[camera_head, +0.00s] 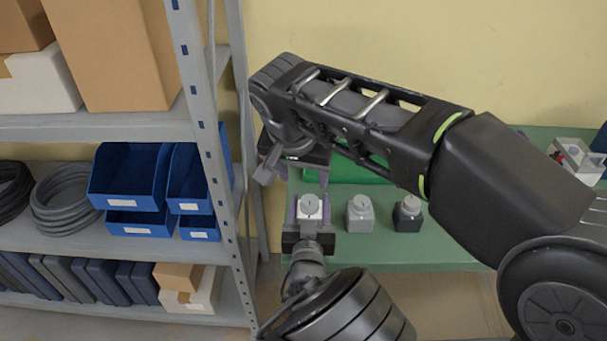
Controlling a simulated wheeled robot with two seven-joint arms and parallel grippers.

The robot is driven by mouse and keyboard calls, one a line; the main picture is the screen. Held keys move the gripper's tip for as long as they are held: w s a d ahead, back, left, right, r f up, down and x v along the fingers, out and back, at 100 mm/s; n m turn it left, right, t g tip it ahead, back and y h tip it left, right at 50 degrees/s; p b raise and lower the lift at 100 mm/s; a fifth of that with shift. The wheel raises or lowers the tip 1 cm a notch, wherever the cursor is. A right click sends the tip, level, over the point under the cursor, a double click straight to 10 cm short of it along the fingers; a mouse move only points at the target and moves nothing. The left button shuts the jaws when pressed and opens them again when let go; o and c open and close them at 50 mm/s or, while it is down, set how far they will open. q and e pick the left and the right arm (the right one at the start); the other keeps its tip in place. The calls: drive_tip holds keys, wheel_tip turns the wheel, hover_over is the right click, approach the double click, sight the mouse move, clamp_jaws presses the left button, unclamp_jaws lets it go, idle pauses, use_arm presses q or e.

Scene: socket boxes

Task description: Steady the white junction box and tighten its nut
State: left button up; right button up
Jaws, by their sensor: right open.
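The white junction box (311,213) stands at the left end of the green table, with a pale round nut (310,199) on top. My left gripper (309,222) reaches it from the front, one finger against each side, and appears shut on it. My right arm crosses from the right above the table. My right gripper (294,168) is open and empty, above and slightly behind the white box, partly hidden by its own wrist.
A grey box (360,217) and a black box (407,217) stand to the right on the green table (450,255). A green tray (350,173) lies behind, partly covered by my arm. A metal shelf (205,130) with blue bins (130,178) stands close on the left.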

use_arm(q)
drive_tip(key=o, duration=0.4)
drive_tip(key=shift+o, duration=0.2)
drive_tip(key=shift+s+a+b, duration=0.1)
drive_tip(key=shift+s+b, duration=0.45)
drive_tip(key=shift+s, duration=3.35)
